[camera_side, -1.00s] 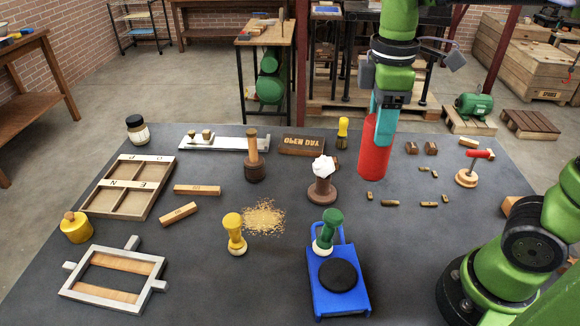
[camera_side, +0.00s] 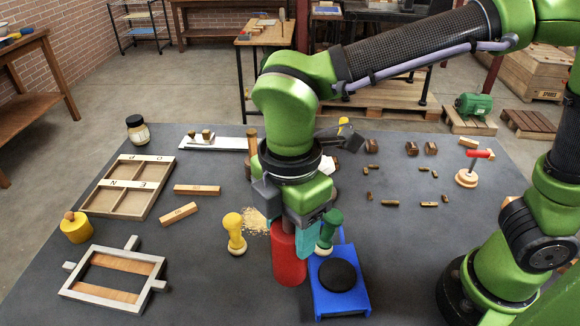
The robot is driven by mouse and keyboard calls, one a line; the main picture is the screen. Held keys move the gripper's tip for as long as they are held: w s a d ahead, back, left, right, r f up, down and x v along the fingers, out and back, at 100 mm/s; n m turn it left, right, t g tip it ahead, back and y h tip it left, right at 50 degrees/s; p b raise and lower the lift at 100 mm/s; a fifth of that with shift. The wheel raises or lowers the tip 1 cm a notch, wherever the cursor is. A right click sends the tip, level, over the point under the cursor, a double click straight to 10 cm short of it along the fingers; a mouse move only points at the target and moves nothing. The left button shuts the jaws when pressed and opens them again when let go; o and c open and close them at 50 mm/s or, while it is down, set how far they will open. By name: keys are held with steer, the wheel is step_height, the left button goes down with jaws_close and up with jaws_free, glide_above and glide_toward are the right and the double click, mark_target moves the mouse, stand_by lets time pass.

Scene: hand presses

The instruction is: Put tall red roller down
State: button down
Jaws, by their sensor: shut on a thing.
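The tall red roller (camera_side: 288,262) is an upright red cylinder near the front middle of the table in the side view. My gripper (camera_side: 290,226) points down and is shut on its upper part, with teal fingers at its sides. The roller stands between the yellow hand stamp (camera_side: 235,234) on its left and the blue ink pad stand (camera_side: 338,282) on its right. Its lower end is close to the tabletop, and I cannot tell whether it touches. My gripper and arm hide part of the roller's top.
A green-handled stamp (camera_side: 328,230) stands close to the right of my gripper, at the back of the blue stand. A grey frame (camera_side: 112,278) lies at the front left. A wooden tray (camera_side: 130,186) lies behind it.

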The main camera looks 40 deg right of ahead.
step_height(320, 180, down, 5)
steer(key=shift+r, duration=0.1)
steer(key=shift+w+a+f, duration=0.2)
steer(key=shift+a+f, duration=0.05)
steer(key=w+a+f, duration=0.5)
steer(key=w+a, duration=0.5)
steer(key=a, duration=0.1)
steer(key=shift+w+a, duration=0.15)
steer(key=shift+w, duration=0.1)
steer(key=shift+f, duration=0.15)
steer(key=shift+c, duration=1.7)
jaws_free()
